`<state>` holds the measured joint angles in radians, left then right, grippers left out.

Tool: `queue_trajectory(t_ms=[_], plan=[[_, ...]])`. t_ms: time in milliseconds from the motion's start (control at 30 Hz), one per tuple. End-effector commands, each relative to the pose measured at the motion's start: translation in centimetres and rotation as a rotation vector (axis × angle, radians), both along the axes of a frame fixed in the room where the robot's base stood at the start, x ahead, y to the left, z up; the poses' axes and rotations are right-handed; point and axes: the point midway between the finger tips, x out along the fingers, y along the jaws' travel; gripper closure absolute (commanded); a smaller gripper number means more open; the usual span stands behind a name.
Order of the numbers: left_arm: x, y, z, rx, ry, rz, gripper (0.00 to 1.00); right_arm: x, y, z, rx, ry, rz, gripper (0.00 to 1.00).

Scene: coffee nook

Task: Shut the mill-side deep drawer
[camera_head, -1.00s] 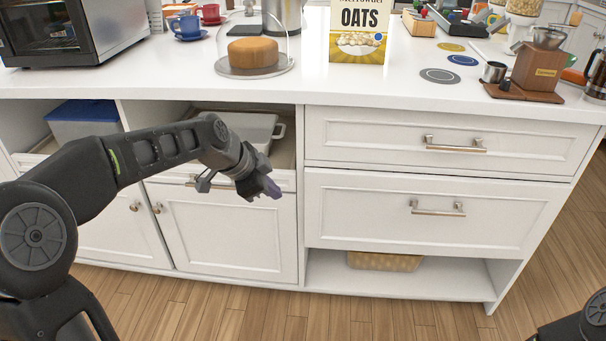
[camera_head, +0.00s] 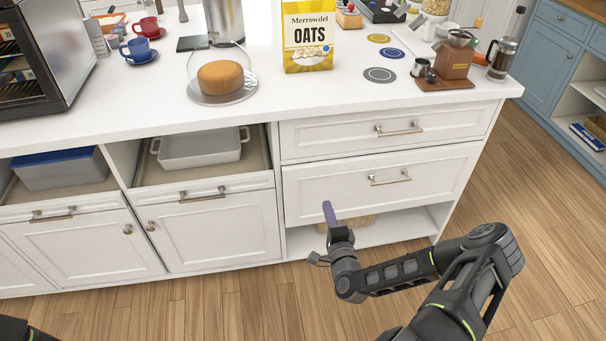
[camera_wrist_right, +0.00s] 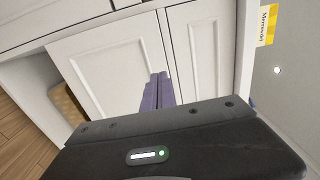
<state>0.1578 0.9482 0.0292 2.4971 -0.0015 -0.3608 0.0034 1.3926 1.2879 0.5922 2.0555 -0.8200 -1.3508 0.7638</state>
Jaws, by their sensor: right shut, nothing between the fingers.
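The mill-side deep drawer (camera_head: 430,183) is the lower white front with a metal bar handle (camera_head: 390,178), below a shallow drawer (camera_head: 340,133). Its front looks nearly in line with the one above; I cannot tell whether a small gap is left. My right gripper (camera_head: 329,212) is shut and empty, with purple fingers pointing up in front of the drawer's lower left part. I cannot tell whether it touches. In the right wrist view the shut fingers (camera_wrist_right: 157,92) point toward white panels. My left gripper is out of view.
The coffee mill (camera_head: 455,62) and oats box (camera_head: 308,42) stand on the counter. An open shelf with a basket (camera_head: 358,221) lies below the drawer. To the left, open compartments hold a grey dish (camera_head: 200,150) and a blue-lidded box (camera_head: 60,170). The wooden floor is clear.

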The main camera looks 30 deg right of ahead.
Motion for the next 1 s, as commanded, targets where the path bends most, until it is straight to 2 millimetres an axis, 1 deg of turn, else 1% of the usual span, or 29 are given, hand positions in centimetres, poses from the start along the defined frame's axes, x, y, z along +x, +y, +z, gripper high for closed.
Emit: queue_trajectory(t_ms=[167, 267, 367, 567, 800, 900, 1000], plan=[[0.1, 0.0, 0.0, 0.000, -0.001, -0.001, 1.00, 0.2, 0.0, 0.0, -0.001, 0.003, 0.002, 1.00], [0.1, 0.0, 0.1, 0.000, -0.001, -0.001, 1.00, 0.8, -0.2, 0.0, -0.001, 0.003, 0.003, 1.00], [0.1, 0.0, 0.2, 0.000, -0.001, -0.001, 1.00, 1.8, -0.5, 0.0, -0.002, 0.003, 0.003, 1.00], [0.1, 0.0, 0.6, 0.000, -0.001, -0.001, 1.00, 5.0, -1.6, 0.1, -0.002, 0.002, 0.003, 1.00], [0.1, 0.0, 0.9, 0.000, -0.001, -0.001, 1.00, 9.6, -3.2, 0.0, -0.002, 0.003, 0.002, 1.00], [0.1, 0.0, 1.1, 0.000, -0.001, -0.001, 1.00, 11.2, -3.8, 0.1, -0.001, 0.003, 0.002, 1.00], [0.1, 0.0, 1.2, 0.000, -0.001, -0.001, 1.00, 12.3, -4.2, 0.0, -0.001, 0.003, 0.002, 1.00]])
